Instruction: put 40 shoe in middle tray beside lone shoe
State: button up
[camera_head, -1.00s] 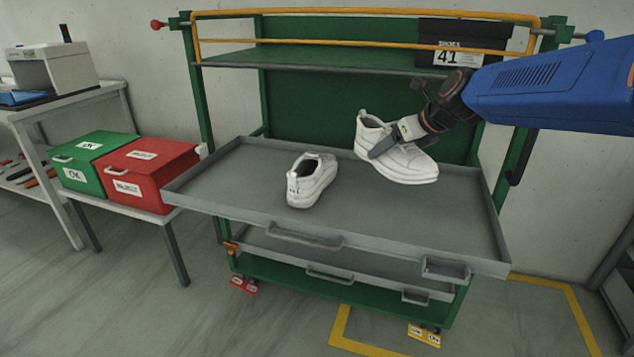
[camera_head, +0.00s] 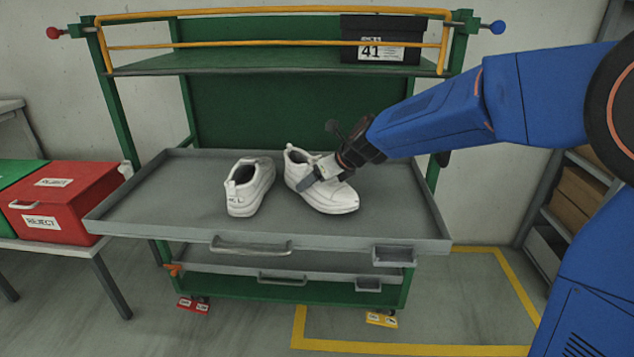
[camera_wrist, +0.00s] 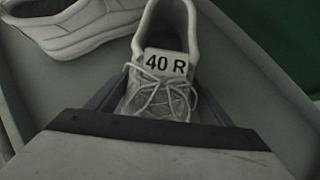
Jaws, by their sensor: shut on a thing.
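The white shoe marked 40 R (camera_wrist: 166,66) is in my gripper (camera_head: 320,178), which is shut on it around the laced part. In the head view this shoe (camera_head: 336,199) is at or just above the tray's surface; I cannot tell whether it touches. The lone white shoe (camera_head: 248,188) stands upright in the pulled-out tray (camera_head: 190,215), to the left of the held shoe with a small gap. Part of it also shows at the upper left of the wrist view (camera_wrist: 85,25). Its size mark is not readable.
A lower grey tray (camera_head: 235,265) sits under this one. A black box marked 41 (camera_head: 385,40) stands on the upper shelf. A red REJECT box (camera_head: 65,200) and a green box (camera_head: 15,172) are at the left. The tray's left side and front are bare.

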jog(key=shift+f, duration=0.3)
jog(key=shift+f, duration=0.2)
jog(key=o, duration=1.3)
jog(key=shift+r, duration=0.1)
jog(key=shift+d+r, duration=0.1)
jog(key=shift+r, duration=0.1)
jog(key=v, duration=1.1)
jog(key=shift+s+d+r, duration=0.2)
jog(key=shift+s, duration=0.1)
